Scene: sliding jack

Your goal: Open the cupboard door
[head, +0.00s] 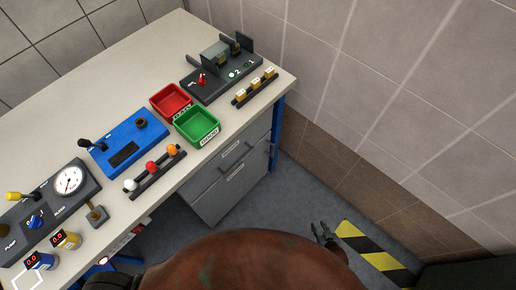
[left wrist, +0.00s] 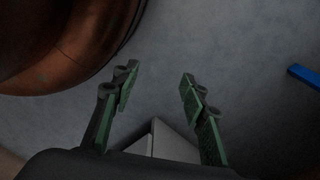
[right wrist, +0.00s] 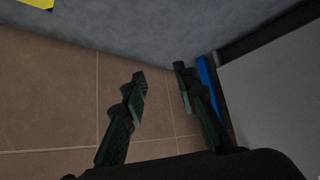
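No cupboard door can be made out for certain. A grey cabinet (head: 232,178) with bar handles on its front stands under the right end of the workbench. My right gripper (head: 325,233) hangs over the floor beside the striped marking, right of and apart from the cabinet. In the right wrist view my right gripper (right wrist: 162,78) is open, with nothing between its fingers. My left gripper is hidden in the head view. In the left wrist view my left gripper (left wrist: 158,78) is open and empty above the grey floor.
The workbench (head: 75,115) carries a red tray (head: 171,100), a green tray (head: 197,125) and control panels. A blue leg (head: 277,130) stands at its right end. A yellow-black floor marking (head: 375,255) lies near the tiled wall (head: 400,110). A dark object (head: 470,276) sits at bottom right.

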